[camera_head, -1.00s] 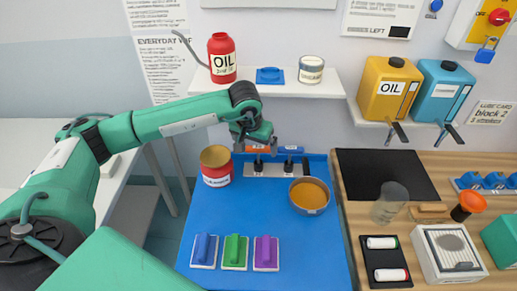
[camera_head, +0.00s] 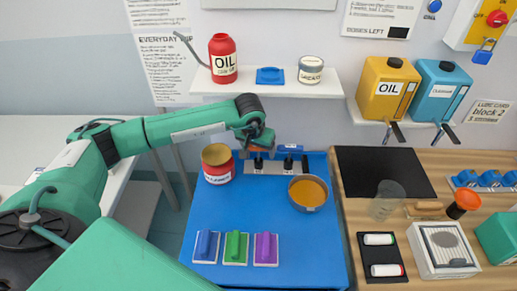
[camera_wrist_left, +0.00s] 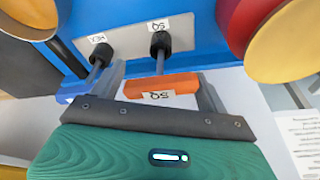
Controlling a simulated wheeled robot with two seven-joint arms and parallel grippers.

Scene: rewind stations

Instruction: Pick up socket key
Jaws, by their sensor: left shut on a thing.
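The socket key with the orange handle marked SQ (camera_wrist_left: 160,84) lies between the fingers of my left gripper (camera_head: 261,147), which is shut on it. Its shaft runs to a black collar marked SQ (camera_wrist_left: 160,43) on the grey rack plate (camera_head: 273,168) at the mat's far edge. It looks still set in the rack. A second key with a blue handle (camera_head: 290,149) stands to its right in the head view, in the collar marked HEX (camera_wrist_left: 101,54). My right gripper is not in view.
A red tin (camera_head: 217,171) stands close left of the rack, and a bowl of orange content (camera_head: 308,193) stands front right. The shelf (camera_head: 265,93) with the oil can (camera_head: 222,60) is above. The middle of the blue mat (camera_head: 235,210) is clear.

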